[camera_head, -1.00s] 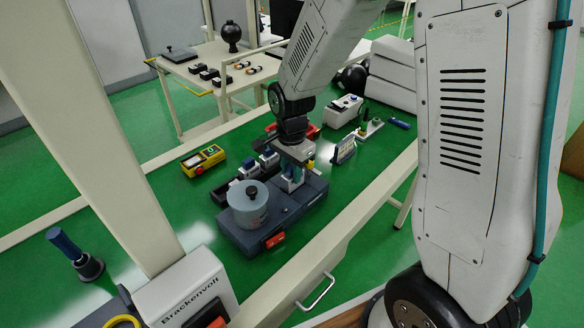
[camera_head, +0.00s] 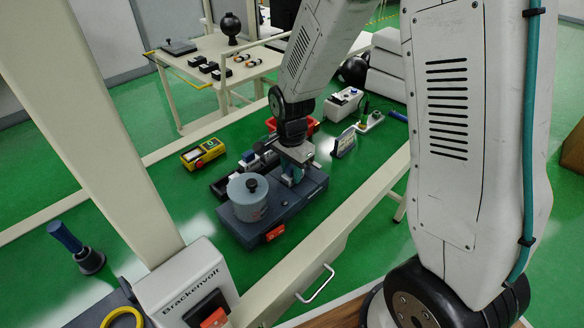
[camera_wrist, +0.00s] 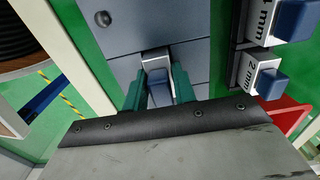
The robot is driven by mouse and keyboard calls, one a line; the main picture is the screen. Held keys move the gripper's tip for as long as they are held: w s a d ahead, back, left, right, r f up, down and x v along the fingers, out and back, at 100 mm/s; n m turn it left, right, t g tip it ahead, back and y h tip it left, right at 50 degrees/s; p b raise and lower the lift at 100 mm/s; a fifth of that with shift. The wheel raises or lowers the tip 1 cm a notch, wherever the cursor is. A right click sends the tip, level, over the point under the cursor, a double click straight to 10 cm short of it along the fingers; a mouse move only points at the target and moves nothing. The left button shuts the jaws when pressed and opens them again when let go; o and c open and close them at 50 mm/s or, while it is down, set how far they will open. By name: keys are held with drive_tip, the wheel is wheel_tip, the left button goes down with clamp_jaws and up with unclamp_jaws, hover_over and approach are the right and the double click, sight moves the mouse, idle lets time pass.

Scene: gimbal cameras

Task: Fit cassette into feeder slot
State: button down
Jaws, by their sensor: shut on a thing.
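The feeder (camera_head: 310,190) is a blue-grey block on the green table, with a grey cylinder (camera_head: 247,199) on its left part and an orange-red part at its front. Its grey top plate (camera_wrist: 125,30) fills the upper middle of the wrist view. My gripper (camera_wrist: 159,82) has its two teal fingers shut on a cassette (camera_wrist: 157,89) with a pale grey body and a blue grip. In the head view my gripper (camera_head: 292,173) is low over the right part of the feeder. The cassette's lower end and the slot are hidden, so I cannot tell how deep it sits.
Cassettes labelled 1 mm (camera_wrist: 290,18) and 2 mm (camera_wrist: 262,79) stand close to the right in the wrist view.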

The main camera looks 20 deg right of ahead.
sight(291, 167)
drive_tip(key=shift+f, duration=0.1)
drive_tip(key=c, duration=1.1)
unclamp_jaws()
drive_tip(key=shift+o, duration=0.2)
wheel_tip(291, 167, up, 8)
drive_tip(key=shift+f, duration=0.1)
